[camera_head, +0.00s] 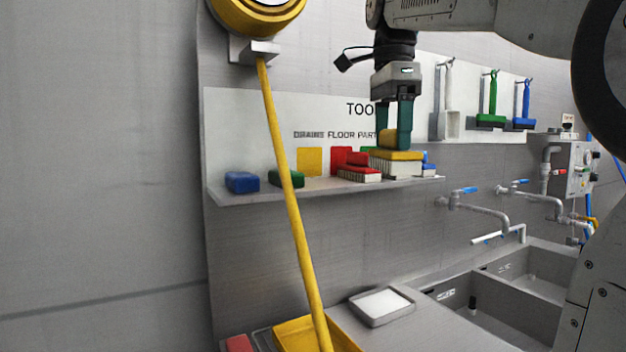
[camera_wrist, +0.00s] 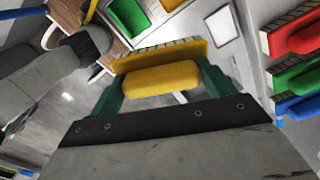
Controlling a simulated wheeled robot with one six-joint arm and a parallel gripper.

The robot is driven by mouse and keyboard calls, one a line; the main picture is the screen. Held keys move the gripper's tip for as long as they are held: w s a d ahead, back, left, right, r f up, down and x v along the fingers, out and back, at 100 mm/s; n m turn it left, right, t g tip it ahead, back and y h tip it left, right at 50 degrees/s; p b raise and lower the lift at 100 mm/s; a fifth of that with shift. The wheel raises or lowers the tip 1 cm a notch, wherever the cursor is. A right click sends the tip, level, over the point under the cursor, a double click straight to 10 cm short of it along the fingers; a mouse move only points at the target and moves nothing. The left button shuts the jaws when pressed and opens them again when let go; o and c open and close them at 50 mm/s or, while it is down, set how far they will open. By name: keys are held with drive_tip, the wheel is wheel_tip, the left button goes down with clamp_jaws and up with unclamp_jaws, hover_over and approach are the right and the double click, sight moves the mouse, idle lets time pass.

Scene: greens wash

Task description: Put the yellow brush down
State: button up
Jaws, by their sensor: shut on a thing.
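The yellow brush (camera_head: 396,162) has a yellow block and handle with pale bristles underneath. My gripper (camera_head: 394,137) points down and is shut on its handle. The brush is level at the shelf (camera_head: 330,188), near its right end; I cannot tell whether the bristles touch the shelf. In the wrist view the yellow brush (camera_wrist: 160,78) sits between the green fingertips of my gripper (camera_wrist: 158,84).
A red brush (camera_head: 358,172) stands just left of the yellow brush. Green (camera_head: 287,178) and blue (camera_head: 242,182) brushes lie further left. A yellow pole (camera_head: 290,200) crosses in front of the shelf. Sinks (camera_head: 500,300) with taps are below right.

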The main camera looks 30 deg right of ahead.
drive_tip(key=shift+w+f, duration=0.85)
drive_tip(key=shift+w, duration=1.9)
drive_tip(key=shift+w+f, duration=0.8)
drive_tip(key=shift+w, duration=1.9)
drive_tip(key=shift+w+f, duration=0.85)
drive_tip(key=shift+w, duration=1.9)
drive_tip(key=shift+f, duration=0.15)
drive_tip(key=o, duration=1.1)
drive_tip(key=shift+c, duration=0.2)
